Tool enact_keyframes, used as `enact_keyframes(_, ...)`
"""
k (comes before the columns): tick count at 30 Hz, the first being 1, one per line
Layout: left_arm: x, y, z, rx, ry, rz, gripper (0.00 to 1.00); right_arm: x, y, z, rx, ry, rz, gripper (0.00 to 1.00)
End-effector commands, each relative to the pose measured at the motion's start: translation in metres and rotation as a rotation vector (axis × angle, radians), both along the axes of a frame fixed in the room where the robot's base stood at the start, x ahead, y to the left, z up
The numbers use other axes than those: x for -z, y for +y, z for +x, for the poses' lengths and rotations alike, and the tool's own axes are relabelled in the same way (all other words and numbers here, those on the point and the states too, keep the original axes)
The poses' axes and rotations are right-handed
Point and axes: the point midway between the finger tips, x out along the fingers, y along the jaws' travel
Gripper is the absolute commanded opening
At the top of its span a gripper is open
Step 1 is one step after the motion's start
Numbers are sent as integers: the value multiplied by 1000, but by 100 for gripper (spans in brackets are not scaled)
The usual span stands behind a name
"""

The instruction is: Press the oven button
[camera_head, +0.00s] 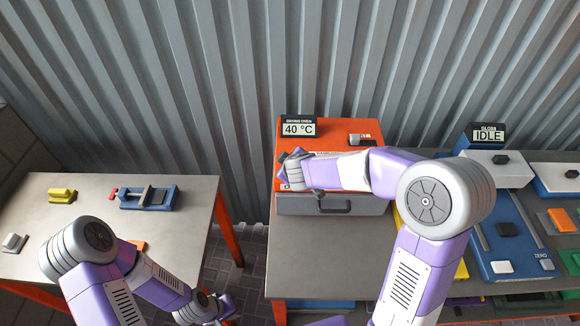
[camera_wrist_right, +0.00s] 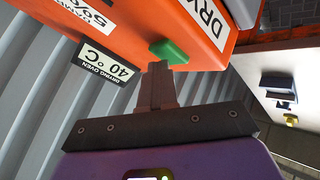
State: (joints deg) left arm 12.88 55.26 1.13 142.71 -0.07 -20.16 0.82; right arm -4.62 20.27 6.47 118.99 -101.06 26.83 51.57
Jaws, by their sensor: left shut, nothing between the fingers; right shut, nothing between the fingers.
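The orange drying oven (camera_head: 330,130) stands on the middle bench, with a display (camera_head: 299,127) reading 40 °C on top. In the right wrist view the green button (camera_wrist_right: 170,50) sits on the orange oven face (camera_wrist_right: 150,22); in the head view my right arm hides it. My right gripper (camera_wrist_right: 158,68) is shut and empty, its fingertips right at the green button's edge; I cannot tell whether they touch. In the head view this gripper (camera_head: 286,172) is at the oven's left front. My left gripper (camera_head: 224,304) is low, between the benches, shut and empty, away from the oven.
A grey drawer with a handle (camera_head: 335,207) is below the oven's front. The left bench (camera_head: 95,205) holds a blue vise-like fixture (camera_head: 150,197) and a yellow part (camera_head: 62,196). At right are blue equipment and an IDLE display (camera_head: 488,135). A corrugated wall stands behind.

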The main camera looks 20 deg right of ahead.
Motion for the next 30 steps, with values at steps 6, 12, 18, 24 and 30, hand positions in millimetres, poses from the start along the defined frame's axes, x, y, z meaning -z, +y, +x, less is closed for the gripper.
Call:
enact_keyframes(6,-5,0,0,0,0,0,0,-8,0,0,2,2,1,0)
enact_keyframes(12,-11,0,0,0,0,0,0,-18,0,0,1,1,2,0)
enact_keyframes(18,-10,0,0,0,0,0,0,-18,0,0,0,1,0,0)
enact_keyframes(24,-14,0,0,0,0,0,0,-23,0,0,0,0,0,0)
enact_keyframes(30,-29,0,0,0,0,0,0,-45,0,0,0,-1,0,0)
